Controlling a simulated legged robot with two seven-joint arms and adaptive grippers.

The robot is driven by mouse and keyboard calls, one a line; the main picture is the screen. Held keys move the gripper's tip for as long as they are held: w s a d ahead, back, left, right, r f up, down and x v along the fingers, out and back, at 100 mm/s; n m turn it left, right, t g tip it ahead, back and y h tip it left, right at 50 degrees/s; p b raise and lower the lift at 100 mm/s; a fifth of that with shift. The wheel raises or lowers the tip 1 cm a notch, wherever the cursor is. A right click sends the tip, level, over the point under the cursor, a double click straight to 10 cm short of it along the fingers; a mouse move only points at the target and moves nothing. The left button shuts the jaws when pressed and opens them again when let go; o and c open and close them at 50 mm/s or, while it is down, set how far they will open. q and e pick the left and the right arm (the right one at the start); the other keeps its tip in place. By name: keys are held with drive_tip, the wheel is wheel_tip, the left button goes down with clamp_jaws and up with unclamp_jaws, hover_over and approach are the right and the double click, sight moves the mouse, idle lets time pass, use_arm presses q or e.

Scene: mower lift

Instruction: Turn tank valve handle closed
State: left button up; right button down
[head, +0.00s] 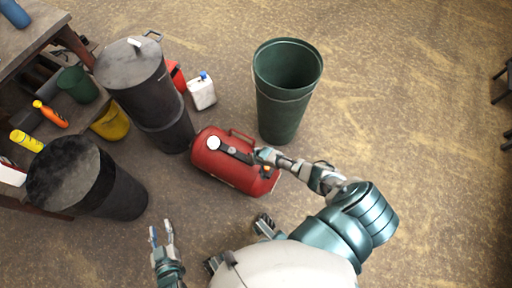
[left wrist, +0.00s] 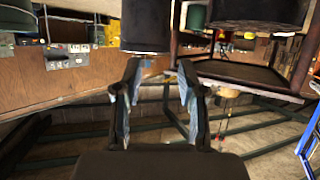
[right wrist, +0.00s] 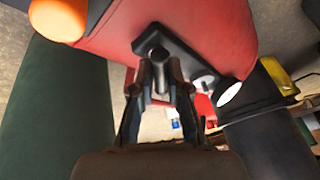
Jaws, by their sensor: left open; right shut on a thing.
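The red tank (head: 212,163) lies on the floor in the middle of the head view, with a white round gauge (head: 214,143) and a dark strip on top. My right gripper (head: 264,156) reaches the tank's right end. In the right wrist view its fingers (right wrist: 160,75) are closed at the dark valve handle (right wrist: 157,42) on the tank (right wrist: 215,30); the fingers partly hide it. The gauge (right wrist: 230,94) shows there too. My left gripper (head: 162,236) is open and empty, apart from the tank at lower left; its spread fingers show in the left wrist view (left wrist: 160,95).
A green bin (head: 284,110) stands just behind the tank. Dark barrels (head: 140,85) (head: 115,190) stand to the left, near a wooden table (head: 35,30). A white jug (head: 202,94) is behind the tank. The floor at right is mostly clear.

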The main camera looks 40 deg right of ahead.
drive_tip(key=m, duration=0.1)
drive_tip(key=m+h+p, duration=0.1)
drive_tip(key=m, duration=0.1)
drive_tip(key=shift+s+a+f+m+h+p, duration=0.15)
drive_tip(key=shift+s+a+m+h+p, duration=0.15)
drive_tip(key=shift+a+m+p, duration=0.1)
drive_tip(key=shift+m, duration=0.4)
use_arm(q)
drive_tip(key=s+a+f+g+y, duration=0.1)
drive_tip(key=s+a+f+g, duration=0.1)
drive_tip(key=s+f+g, duration=0.35)
use_arm(e)
drive_tip(key=shift+f+m+h, duration=0.15)
drive_tip(key=shift+m+h, duration=0.15)
drive_tip(key=shift+m, duration=0.2)
drive_tip(key=shift+m+g+h+b, duration=0.3)
drive_tip(key=shift+m+g+b, duration=0.1)
drive_tip(key=shift+m, duration=0.4)
drive_tip(key=shift+w+a+m+g+h+b, duration=0.1)
drive_tip(key=shift+m+g+h+b, duration=0.3)
drive_tip(key=shift+m, duration=0.7)
use_arm(q)
drive_tip(key=w+d+r+t, duration=0.1)
drive_tip(key=w+r+t, duration=0.3)
drive_tip(key=shift+w+d+h, duration=0.3)
drive_tip(key=shift+h, duration=0.1)
use_arm(e)
drive_tip(key=shift+w+m, duration=0.1)
drive_tip(key=shift+m, duration=0.3)
